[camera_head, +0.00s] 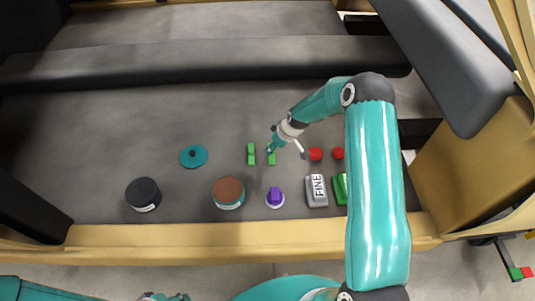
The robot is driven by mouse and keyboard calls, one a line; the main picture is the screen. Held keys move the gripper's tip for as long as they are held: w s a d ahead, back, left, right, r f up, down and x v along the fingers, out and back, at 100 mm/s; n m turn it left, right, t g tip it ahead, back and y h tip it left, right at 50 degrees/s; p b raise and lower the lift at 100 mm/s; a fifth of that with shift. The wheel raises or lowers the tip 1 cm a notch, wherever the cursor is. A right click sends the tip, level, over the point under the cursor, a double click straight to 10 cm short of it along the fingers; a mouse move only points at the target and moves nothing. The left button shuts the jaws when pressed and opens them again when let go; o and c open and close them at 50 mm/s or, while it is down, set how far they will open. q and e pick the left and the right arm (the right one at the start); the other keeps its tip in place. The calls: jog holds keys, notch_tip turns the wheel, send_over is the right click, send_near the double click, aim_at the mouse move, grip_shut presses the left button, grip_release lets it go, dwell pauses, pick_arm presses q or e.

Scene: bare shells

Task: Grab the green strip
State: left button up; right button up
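Two small green strips lie on the dark grey surface near its middle. The left strip (251,154) is in full view. The right strip (271,159) is partly covered at its far end by my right gripper (270,149). The gripper's tip is just above or touching that strip; I cannot tell which. The fingers are too small to show whether they are open or shut. Of my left arm, only parts show along the bottom edge, with what looks like its gripper (162,297) cut off there, well away from the strips.
A teal disc (194,156), a black-topped jar (143,194), a brown-topped jar (228,192) and a purple-knobbed piece (275,198) lie around. To the right are a grey "FINE" block (317,190), a green block (340,188) and red pieces (316,154). A tan ledge (200,235) runs in front.

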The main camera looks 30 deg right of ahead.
jog(key=shift+x, duration=1.6)
jog(key=shift+w, duration=0.1)
jog(key=shift+r, duration=0.1)
jog(key=shift+c, duration=0.3)
jog(key=c, duration=0.8)
jog(key=shift+o, duration=0.2)
jog(key=shift+a, duration=0.1)
